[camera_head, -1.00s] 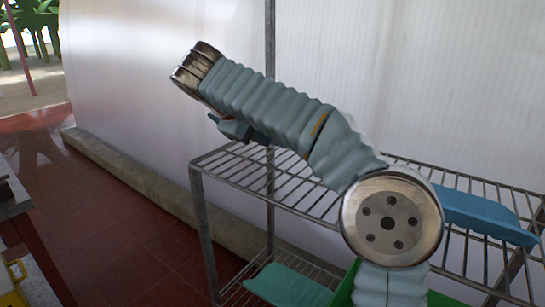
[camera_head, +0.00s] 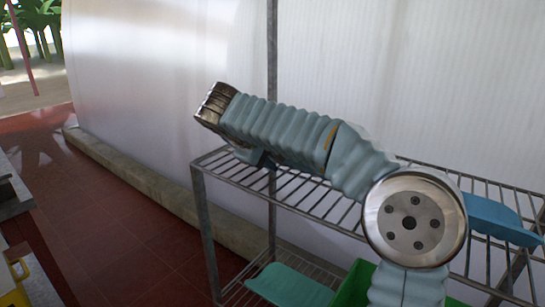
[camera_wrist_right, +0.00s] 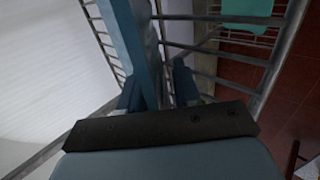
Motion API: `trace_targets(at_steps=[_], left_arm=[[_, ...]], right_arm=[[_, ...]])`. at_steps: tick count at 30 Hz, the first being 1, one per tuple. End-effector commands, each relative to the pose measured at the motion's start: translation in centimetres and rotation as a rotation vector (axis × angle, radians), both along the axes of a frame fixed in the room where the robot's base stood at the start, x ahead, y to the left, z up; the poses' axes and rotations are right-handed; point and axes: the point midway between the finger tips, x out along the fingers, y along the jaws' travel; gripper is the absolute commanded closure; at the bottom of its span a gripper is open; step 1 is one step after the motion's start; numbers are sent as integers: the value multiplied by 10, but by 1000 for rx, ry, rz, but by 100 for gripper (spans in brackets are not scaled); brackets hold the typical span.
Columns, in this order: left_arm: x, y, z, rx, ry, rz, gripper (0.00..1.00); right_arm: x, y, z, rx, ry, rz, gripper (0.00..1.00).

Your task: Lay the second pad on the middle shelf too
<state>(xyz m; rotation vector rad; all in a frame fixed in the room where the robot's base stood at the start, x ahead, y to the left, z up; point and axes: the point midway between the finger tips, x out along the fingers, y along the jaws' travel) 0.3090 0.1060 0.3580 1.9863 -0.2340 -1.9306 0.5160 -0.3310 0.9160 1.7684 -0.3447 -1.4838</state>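A blue pad (camera_head: 497,219) lies on the middle shelf (camera_head: 327,203) at the right, partly behind my right arm. A teal pad (camera_head: 288,285) lies on the lower shelf. It also shows at the top of the right wrist view (camera_wrist_right: 248,9). My right gripper (camera_head: 257,158) is low over the left end of the middle shelf, mostly under my arm. In the right wrist view its fingers (camera_wrist_right: 158,92) stand apart, with a long blue strip (camera_wrist_right: 129,45) running up from beside them. I cannot tell whether this strip is a gripped pad. My left gripper is not in view.
The wire rack has a front left post (camera_head: 204,235) and a tall rear post (camera_head: 271,50), with a pale wall (camera_head: 165,80) close behind. A green crate (camera_head: 353,287) is on the lower level, partly hidden by my arm. The red tiled floor (camera_head: 110,225) is clear at left.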

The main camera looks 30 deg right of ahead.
Motion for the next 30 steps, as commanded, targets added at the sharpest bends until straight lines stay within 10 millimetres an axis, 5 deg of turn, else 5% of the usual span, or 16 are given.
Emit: trace_targets(at_steps=[13, 30], left_arm=[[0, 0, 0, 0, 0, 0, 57], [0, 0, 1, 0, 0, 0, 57]], right_arm=[[-2, 8, 9, -1, -1, 2, 61], [-32, 76, 84, 0, -1, 1, 61]])
